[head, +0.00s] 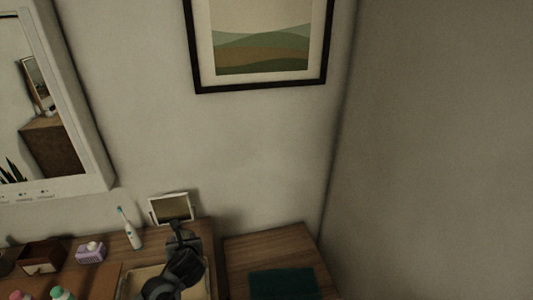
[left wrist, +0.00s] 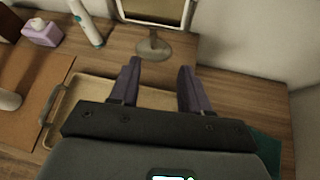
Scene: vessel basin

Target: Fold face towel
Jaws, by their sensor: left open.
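The face towel (head: 283,284) appears as a flat dark teal rectangle on the wooden surface at the lower right of the head view; its near part is cut off by the frame. A strip of the teal towel (left wrist: 267,147) also shows in the left wrist view, at the right beside my gripper body. My left gripper (left wrist: 158,78) is open and empty, its two dark fingers apart above the tray edge and counter. In the head view my left gripper (head: 182,230) is to the left of the towel. My right gripper is not in view.
A beige tray (left wrist: 72,98) lies below my left gripper. A small stand mirror (head: 171,208), an electric toothbrush (head: 130,230), a purple bottle (head: 90,251) and a dark wooden box (head: 43,257) stand on the counter. Walls close off the back and right.

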